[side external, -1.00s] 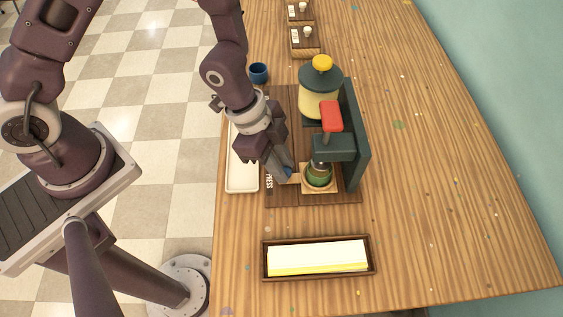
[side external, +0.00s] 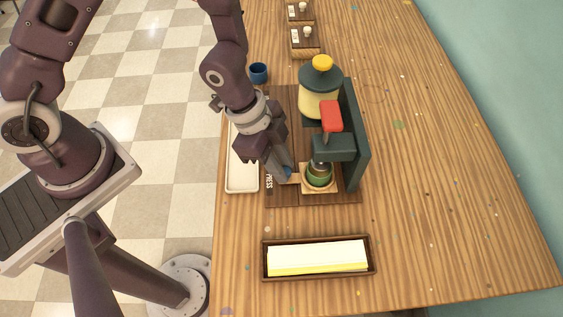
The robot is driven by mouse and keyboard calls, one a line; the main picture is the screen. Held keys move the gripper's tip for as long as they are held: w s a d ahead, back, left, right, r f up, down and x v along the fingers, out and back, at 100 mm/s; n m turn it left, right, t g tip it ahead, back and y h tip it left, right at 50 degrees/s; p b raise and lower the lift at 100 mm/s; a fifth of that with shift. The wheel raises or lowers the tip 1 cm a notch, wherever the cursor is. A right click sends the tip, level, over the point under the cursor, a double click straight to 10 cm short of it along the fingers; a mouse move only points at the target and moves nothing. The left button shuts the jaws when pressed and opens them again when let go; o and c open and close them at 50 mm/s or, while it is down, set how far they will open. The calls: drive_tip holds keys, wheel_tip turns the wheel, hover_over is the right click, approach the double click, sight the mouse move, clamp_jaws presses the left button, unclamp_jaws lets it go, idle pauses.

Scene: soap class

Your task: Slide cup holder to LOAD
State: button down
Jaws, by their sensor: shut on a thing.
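The cup holder (side external: 333,187) is a light wooden square carrier with a tab on its left side. It sits low on the dark wooden base, beneath the press head, next to the "PRESS" lettering (side external: 269,182). A green cup (side external: 318,178) stands in it. My gripper (side external: 287,174) is at the left of the holder, shut at its tab, with something blue showing between the fingers. The press (side external: 347,147) is dark green with a red handle (side external: 331,115). A yellow-filled container (side external: 320,90) with a yellow knob stands behind it. I cannot make out a LOAD label.
A long cream tray (side external: 242,187) lies left of the base, partly behind my arm. A blue cup (side external: 259,72) stands at the upper left. A dark-framed tray (side external: 268,271) with white and yellow sheets lies in front. The table's right side is clear.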

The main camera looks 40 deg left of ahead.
drive_tip(key=shift+a, duration=0.1)
drive_tip(key=w+a, duration=1.7)
drive_tip(key=shift+w+a, duration=0.15)
drive_tip(key=c, duration=1.2)
unclamp_jaws()
drive_tip(key=shift+w, duration=0.1)
drive_tip(key=v, duration=0.7)
